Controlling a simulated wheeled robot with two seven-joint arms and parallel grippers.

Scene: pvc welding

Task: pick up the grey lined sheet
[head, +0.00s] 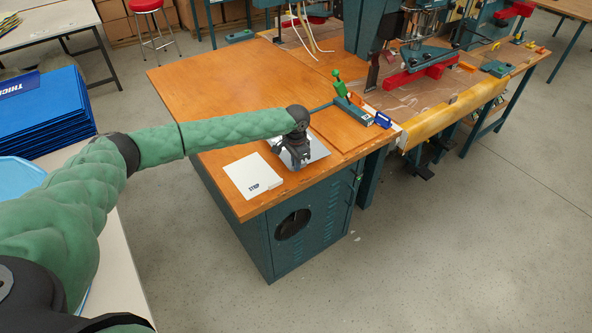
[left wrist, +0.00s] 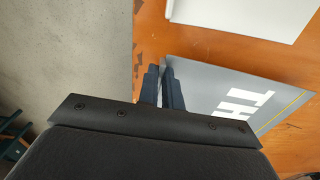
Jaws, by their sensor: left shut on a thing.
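The grey lined sheet (left wrist: 208,82) shows in the left wrist view with white letters and a thin yellow line. In the head view the grey sheet (head: 319,149) lies at the right front of the wooden tabletop, partly hidden by my gripper. My left gripper (head: 297,164) comes down over it. In the left wrist view my left gripper (left wrist: 166,72) is shut on the sheet's edge, close to the edge of the table. I cannot tell whether the sheet is lifted off the wood. My right gripper is out of view.
A white sheet marked STRIP (head: 252,175) lies just left of the grey sheet. A green-handled tool (head: 350,103) stands behind it. The wooden tabletop (head: 215,85) is clear at the back left. A blue stack (head: 45,115) sits on the left table.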

